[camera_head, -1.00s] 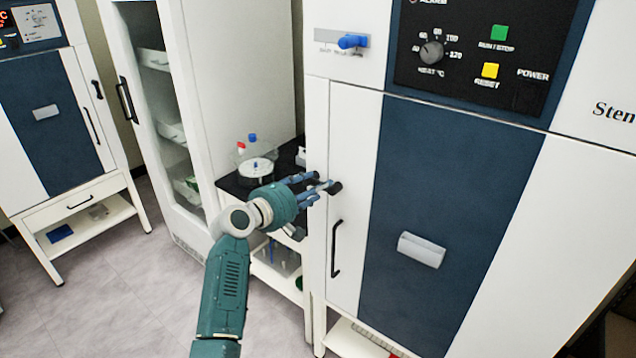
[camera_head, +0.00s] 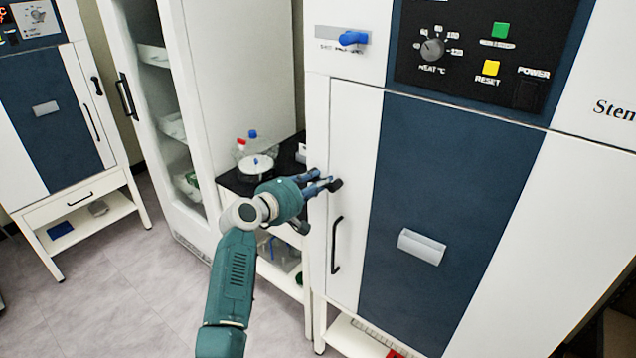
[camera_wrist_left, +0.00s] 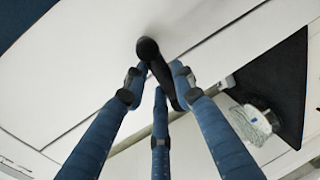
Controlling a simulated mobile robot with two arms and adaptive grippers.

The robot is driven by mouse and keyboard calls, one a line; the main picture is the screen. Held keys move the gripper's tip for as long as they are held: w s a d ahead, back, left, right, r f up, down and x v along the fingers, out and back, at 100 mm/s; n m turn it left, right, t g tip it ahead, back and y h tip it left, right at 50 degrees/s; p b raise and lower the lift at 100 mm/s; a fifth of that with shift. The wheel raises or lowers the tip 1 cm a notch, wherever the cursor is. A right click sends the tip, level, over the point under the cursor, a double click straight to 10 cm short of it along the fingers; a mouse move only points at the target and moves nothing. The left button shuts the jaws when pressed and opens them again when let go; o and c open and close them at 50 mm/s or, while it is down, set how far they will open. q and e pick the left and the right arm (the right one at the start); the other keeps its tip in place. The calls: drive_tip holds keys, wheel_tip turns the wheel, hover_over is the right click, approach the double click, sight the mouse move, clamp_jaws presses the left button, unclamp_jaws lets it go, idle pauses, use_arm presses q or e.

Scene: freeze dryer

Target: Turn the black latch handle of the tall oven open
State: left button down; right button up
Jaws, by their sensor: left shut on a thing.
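The tall oven (camera_head: 444,195) fills the right half of the head view, with a white and dark blue door. Its black latch handle (camera_head: 335,185) is at the door's left edge, partly hidden by my gripper's fingers. My left gripper (camera_head: 322,184) reaches it from the left and is shut on it. In the left wrist view the black latch handle (camera_wrist_left: 150,52) runs between the blue fingers of my left gripper (camera_wrist_left: 158,78), and its rounded end shows. The door looks closed. My right gripper is not in view.
A black vertical door handle (camera_head: 336,245) sits below the latch. A blue lever (camera_head: 353,38) and a control panel (camera_head: 480,50) are above. A dark bench with glassware (camera_head: 257,165) stands left of the oven, beside a tall glass-door cabinet (camera_head: 165,120). Open floor (camera_head: 130,270) lies at lower left.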

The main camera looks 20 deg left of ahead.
use_arm(q)
drive_tip(key=shift+f, duration=0.1)
drive_tip(key=w+a+f+m+t+y+b, duration=0.1)
drive_tip(key=f+m+b, duration=0.4)
drive_tip(key=m+b, duration=0.6)
drive_tip(key=a+m+t+y, duration=0.1)
drive_tip(key=a+m+t, duration=0.1)
drive_tip(key=m, duration=0.2)
drive_tip(key=shift+a+m+y, duration=0.15)
drive_tip(key=shift+m+y, duration=0.15)
drive_tip(key=shift+m, duration=0.1)
drive_tip(key=shift+w, duration=0.1)
idle(0.6)
drive_tip(key=c, duration=1.4)
unclamp_jaws()
drive_tip(key=shift+f, duration=0.1)
